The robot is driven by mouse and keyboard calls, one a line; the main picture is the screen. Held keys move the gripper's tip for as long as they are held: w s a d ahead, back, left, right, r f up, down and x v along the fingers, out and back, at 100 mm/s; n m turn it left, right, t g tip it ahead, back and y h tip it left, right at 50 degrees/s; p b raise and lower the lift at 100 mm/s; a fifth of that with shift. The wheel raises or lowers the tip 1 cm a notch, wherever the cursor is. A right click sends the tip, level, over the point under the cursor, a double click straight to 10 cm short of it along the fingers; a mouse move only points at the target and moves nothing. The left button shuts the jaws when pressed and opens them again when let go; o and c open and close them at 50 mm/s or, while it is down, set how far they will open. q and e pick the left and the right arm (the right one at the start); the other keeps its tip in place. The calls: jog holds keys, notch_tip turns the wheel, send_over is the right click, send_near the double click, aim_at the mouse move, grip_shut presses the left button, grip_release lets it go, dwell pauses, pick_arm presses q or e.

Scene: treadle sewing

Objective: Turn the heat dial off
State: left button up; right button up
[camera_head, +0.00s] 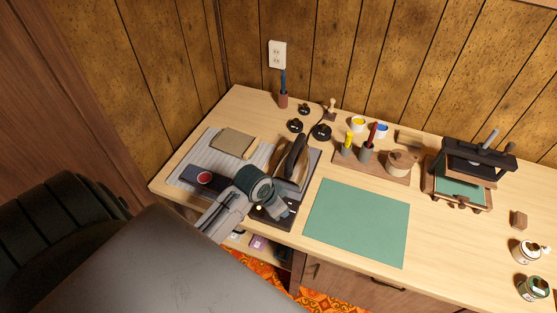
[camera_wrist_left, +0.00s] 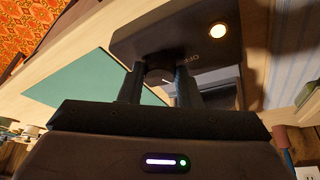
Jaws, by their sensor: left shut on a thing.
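The heat dial (camera_wrist_left: 158,76) is a small dark knob on the face of a dark control box (camera_wrist_left: 190,35) in the left wrist view. A round lamp on that box glows warm white. The box (camera_head: 287,212) also shows in the head view, partly covered by my left arm, in front of the iron (camera_head: 293,160). My left gripper (camera_wrist_left: 160,88) is shut on the dial, with one finger on each side of it. In the head view my left gripper (camera_head: 282,207) hides the dial. The dial's setting is not readable. My right gripper is not in view.
A green mat (camera_head: 357,222) lies right of the box. A wooden tool block (camera_head: 372,167) and a black press (camera_head: 478,160) stand behind and right. Small black pots (camera_head: 321,132) stand behind the iron. A folded brown cloth (camera_head: 233,143) lies at the left. The mat is clear.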

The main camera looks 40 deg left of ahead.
pick_arm(q)
jog(key=n+p, duration=0.2)
jog(key=n+y+p, duration=0.1)
jog(key=n+p, duration=0.1)
jog(key=p, duration=0.1)
jog(key=n+y+p, duration=0.1)
jog(key=n+p, duration=0.1)
jog(key=p, duration=0.1)
jog(key=shift+d+r, duration=0.3)
jog(key=shift+w+f+n+y+p, duration=0.15)
jog(key=shift+n+y+p, duration=0.25)
jog(key=shift+n+p, duration=0.4)
jog(key=shift+s+f+n+y+p, duration=0.1)
jog(key=shift+n+y+p, duration=0.4)
jog(key=shift+n, duration=0.4)
jog(key=o, duration=1)
jog(key=shift+c, duration=0.2)
